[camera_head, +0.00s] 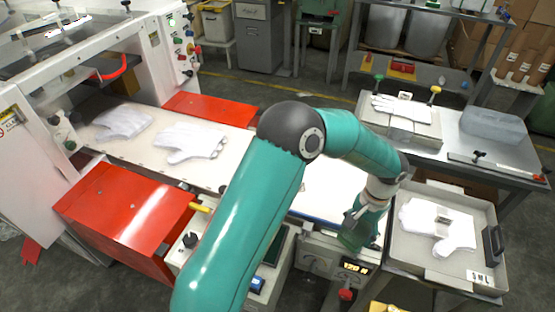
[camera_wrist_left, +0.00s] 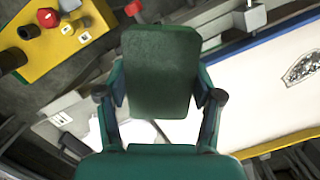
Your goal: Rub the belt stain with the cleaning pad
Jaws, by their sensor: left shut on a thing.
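My left gripper (camera_head: 368,208) is shut on the green cleaning pad (camera_head: 352,236), near the right end of the conveyor belt. In the left wrist view the dark green pad (camera_wrist_left: 160,65) sits between the two fingers of the gripper (camera_wrist_left: 160,95). The white belt (camera_head: 325,185) is partly covered by my arm in the head view. The belt stain (camera_wrist_left: 304,68), a grey speckled patch, shows on the white belt at the right edge of the wrist view, apart from the pad. I cannot make the stain out in the head view. My right gripper is not in view.
White gloves (camera_head: 190,142) lie on the belt's left part, beside red guards (camera_head: 130,215). A grey tray (camera_head: 445,272) with gloves stands right of the gripper. A steel table (camera_head: 480,150) with more gloves stands behind it. A control panel (camera_head: 338,262) is below the gripper.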

